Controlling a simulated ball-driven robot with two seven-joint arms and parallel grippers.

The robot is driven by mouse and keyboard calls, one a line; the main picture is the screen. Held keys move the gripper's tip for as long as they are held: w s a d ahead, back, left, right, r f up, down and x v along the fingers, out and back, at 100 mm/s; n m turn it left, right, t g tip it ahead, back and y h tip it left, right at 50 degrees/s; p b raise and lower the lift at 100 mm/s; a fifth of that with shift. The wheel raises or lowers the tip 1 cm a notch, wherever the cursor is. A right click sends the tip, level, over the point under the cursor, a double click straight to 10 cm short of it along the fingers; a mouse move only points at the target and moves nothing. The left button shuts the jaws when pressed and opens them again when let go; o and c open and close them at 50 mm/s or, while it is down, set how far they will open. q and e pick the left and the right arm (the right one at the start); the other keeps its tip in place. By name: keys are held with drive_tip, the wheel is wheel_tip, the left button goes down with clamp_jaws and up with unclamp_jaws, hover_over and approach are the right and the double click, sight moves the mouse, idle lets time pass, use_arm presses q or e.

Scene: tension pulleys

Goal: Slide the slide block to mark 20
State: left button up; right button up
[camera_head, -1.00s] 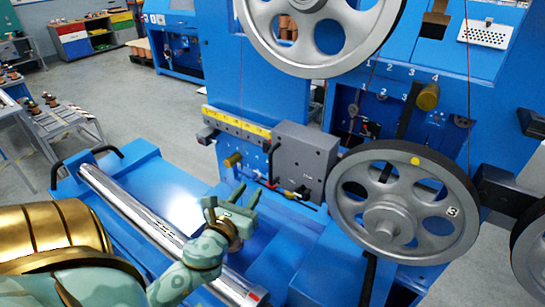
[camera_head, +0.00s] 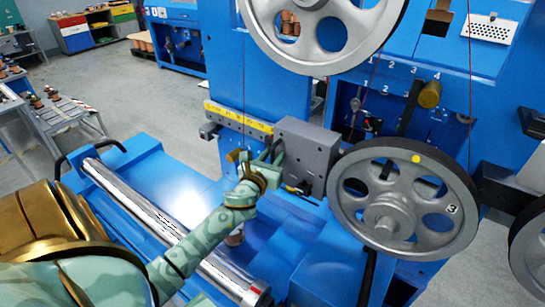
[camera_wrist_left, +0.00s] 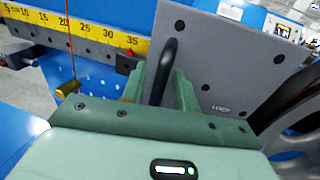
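The slide block is a grey block (camera_head: 308,150) at the right end of the yellow scale (camera_head: 238,118). In the left wrist view the slide block (camera_wrist_left: 225,60) stands just right of the scale's 35 figure; the 20 figure (camera_wrist_left: 59,23) lies well to the left. A black bar handle (camera_wrist_left: 169,62) sits on the block's front. My left gripper (camera_head: 260,164) is at the block's front left. In the wrist view its fingers (camera_wrist_left: 160,88) stand on either side of the handle, with a gap showing, so it looks open. My right gripper is not in view.
A large spoked wheel (camera_head: 403,200) stands close right of the block, another (camera_head: 320,30) above it. A brass knob (camera_wrist_left: 67,89) sits below the scale. A shiny roller (camera_head: 160,225) on the blue machine runs below my left arm.

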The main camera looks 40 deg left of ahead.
use_arm(q)
clamp_jaws()
drive_tip(key=s+a+b, duration=0.1)
drive_tip(key=a+b, duration=0.2)
drive_tip(key=a, duration=1.2)
drive_tip(key=shift+s, duration=0.35)
unclamp_jaws()
drive_tip(key=b+v, duration=0.1)
drive_tip(key=v, duration=1.5)
drive_tip(key=shift+s, duration=0.2)
